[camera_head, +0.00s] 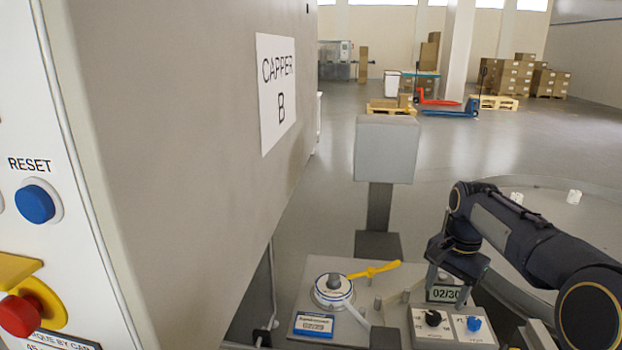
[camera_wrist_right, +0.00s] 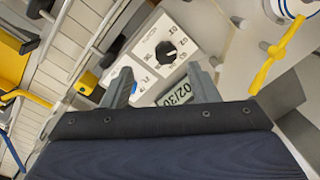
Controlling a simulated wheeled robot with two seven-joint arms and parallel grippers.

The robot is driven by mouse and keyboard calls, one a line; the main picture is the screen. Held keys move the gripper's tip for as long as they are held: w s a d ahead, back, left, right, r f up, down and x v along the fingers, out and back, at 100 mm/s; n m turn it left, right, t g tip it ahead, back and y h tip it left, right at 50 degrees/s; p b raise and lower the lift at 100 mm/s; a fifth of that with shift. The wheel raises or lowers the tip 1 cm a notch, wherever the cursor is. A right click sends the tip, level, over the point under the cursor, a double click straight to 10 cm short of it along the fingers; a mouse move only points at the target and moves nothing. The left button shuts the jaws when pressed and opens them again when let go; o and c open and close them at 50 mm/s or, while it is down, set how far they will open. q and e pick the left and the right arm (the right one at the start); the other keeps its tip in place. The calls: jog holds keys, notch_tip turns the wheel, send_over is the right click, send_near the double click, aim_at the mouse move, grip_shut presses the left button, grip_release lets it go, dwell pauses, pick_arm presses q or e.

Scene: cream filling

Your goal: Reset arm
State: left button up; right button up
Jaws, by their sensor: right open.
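My right arm comes in from the right in the head view. Its gripper (camera_head: 449,283) points down over the control panel, in front of a small display reading 02/30 (camera_head: 445,294). In the right wrist view the two fingers of this gripper (camera_wrist_right: 163,88) stand apart with nothing held between them. The display (camera_wrist_right: 178,93) shows between and beyond them; whether a finger touches the panel I cannot tell. My left gripper is in neither view.
The CAPPER B cabinet (camera_head: 190,120), with a blue RESET button (camera_head: 36,204), fills the left.

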jog(key=s+a+r+n+t+y, duration=0.1)
jog(key=s+a+n, duration=0.1)
jog(key=s, duration=0.5)
jog(key=s+a+r+n+t+y, duration=0.1)
jog(key=s+a+n+t+y, duration=0.1)
jog(key=s, duration=0.5)
jog(key=s+a+f+n+t, duration=0.1)
jog(key=s+a+f+n, duration=0.1)
jog(key=s, duration=0.4)
jog(key=s+a+f+n+t, duration=0.1)
jog(key=s+a+f+n, duration=0.2)
jog(key=s, duration=0.4)
jog(key=shift+s+a+f, duration=0.2)
jog(key=shift+a+f, duration=0.4)
jog(key=shift+a, duration=0.65)
